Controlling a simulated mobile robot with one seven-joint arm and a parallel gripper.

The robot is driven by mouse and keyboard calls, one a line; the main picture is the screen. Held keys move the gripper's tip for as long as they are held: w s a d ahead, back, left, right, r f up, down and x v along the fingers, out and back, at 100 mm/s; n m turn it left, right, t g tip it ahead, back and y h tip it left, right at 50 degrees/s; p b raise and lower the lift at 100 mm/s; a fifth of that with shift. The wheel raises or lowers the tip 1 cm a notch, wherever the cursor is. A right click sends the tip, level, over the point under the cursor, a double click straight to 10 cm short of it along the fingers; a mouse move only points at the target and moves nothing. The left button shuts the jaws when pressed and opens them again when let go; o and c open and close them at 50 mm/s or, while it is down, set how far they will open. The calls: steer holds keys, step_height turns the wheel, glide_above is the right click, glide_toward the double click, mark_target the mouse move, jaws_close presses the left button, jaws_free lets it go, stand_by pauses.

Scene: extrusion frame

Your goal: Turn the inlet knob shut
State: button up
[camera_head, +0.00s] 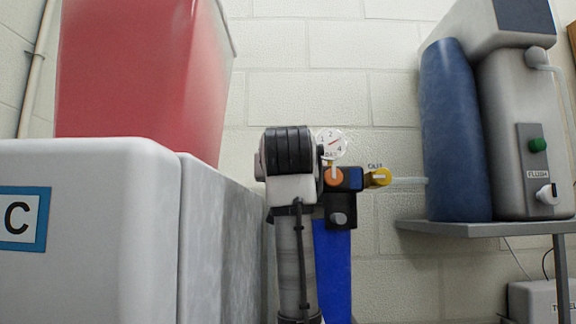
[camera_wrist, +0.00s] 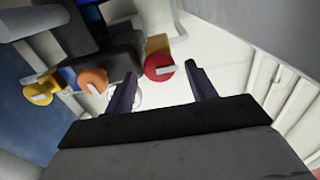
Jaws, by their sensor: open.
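In the wrist view a round red knob (camera_wrist: 159,67) with a pale bar across its face sits on a yellow body, near and between my fingertips. My gripper (camera_wrist: 161,70) is open, one finger on each side of the red knob; I cannot tell whether either touches it. An orange knob (camera_wrist: 92,80) and a yellow knob (camera_wrist: 39,94) lie to the left of the fingers. In the head view the orange knob (camera_head: 333,177) and yellow knob (camera_head: 377,177) show right of my arm. The red knob and my fingers are hidden there. No inlet label is readable.
A round pressure gauge (camera_head: 331,144) sits above the orange knob, close to my arm. A blue cylinder (camera_head: 455,130) and grey flush unit (camera_head: 530,130) stand on a shelf (camera_head: 480,229) at right. A white box (camera_head: 90,240) and red container (camera_head: 140,70) fill the left.

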steer(key=shift+w, duration=0.3)
steer(key=c, duration=1)
steer(key=shift+o, duration=0.2)
steer(key=m, duration=0.4)
steer(key=shift+m, duration=0.3)
steer(key=shift+d, duration=0.1)
steer(key=o, duration=1)
steer(key=shift+c, duration=0.2)
